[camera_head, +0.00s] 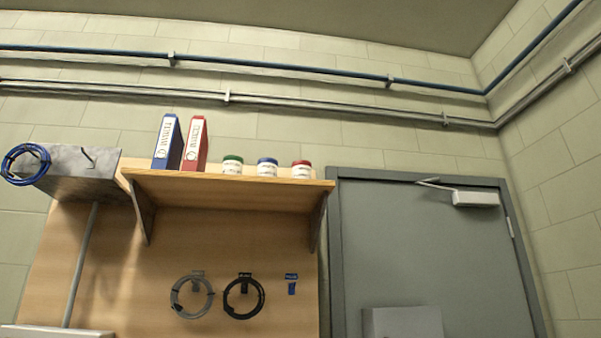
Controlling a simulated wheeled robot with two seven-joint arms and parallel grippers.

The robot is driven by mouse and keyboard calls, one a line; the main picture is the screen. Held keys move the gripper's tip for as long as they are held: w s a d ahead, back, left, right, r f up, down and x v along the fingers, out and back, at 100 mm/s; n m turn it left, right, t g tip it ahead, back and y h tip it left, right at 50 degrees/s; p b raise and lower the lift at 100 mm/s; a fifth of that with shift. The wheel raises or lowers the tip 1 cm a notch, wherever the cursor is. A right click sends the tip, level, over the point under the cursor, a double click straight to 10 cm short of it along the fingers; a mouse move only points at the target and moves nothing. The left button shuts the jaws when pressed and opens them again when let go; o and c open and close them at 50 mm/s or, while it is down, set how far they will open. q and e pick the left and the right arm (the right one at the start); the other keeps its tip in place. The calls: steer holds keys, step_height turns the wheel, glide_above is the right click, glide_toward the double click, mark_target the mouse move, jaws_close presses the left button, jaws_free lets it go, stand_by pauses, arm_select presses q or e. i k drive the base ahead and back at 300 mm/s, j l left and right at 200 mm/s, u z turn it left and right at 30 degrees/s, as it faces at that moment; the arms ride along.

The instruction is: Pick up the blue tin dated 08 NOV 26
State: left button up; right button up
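A small white tin with a blue lid (267,167) stands upright on the wooden shelf, between a green-lidded tin (232,165) and a red-lidded tin (302,169). The tins carry dark print on their sides, too small to read, so I cannot tell any date. No other blue tin shows in the head view. Neither of my grippers is in view.
The wooden shelf (230,192) is high on a wooden board, with a blue binder (168,143) and a red binder (195,144) left of the tins. Grey and black coils hang below. A grey box (78,172) is at left, a grey door (430,255) at right.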

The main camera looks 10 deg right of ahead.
mark_target(267, 167)
steer(key=l, duration=0.2)
steer(key=i+j+z, duration=0.2)
steer(key=i, duration=0.35)
steer(key=i+j+z, duration=0.15)
steer(key=i+j, duration=0.35)
steer(key=i, duration=0.05)
